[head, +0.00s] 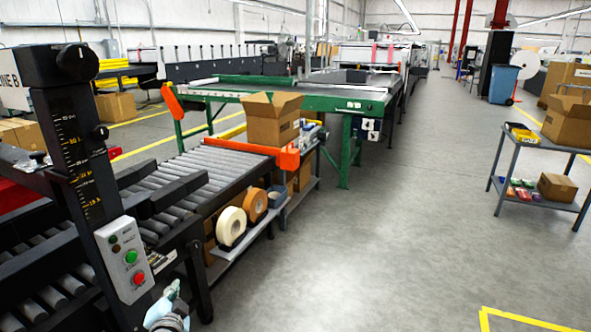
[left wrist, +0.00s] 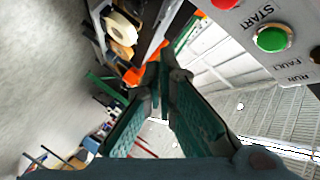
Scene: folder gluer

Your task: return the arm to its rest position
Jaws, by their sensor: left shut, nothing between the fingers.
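My left gripper (head: 174,288) shows at the bottom of the head view, just right of and below a grey control box (head: 124,259). In the left wrist view, the fingers of my left gripper (left wrist: 158,82) meet at the tips with nothing between them. The box has a green button (head: 130,257) and a red button (head: 139,278). In the left wrist view, the green START button (left wrist: 271,39) is at the upper right, apart from the fingers. My right gripper is not in view.
A black post (head: 76,150) carries the control box. Beside it runs a roller conveyor (head: 200,170) with tape rolls (head: 231,226) on a shelf below. An open carton (head: 271,120) stands at its far end. The grey floor (head: 400,220) to the right is clear up to a cart (head: 535,160).

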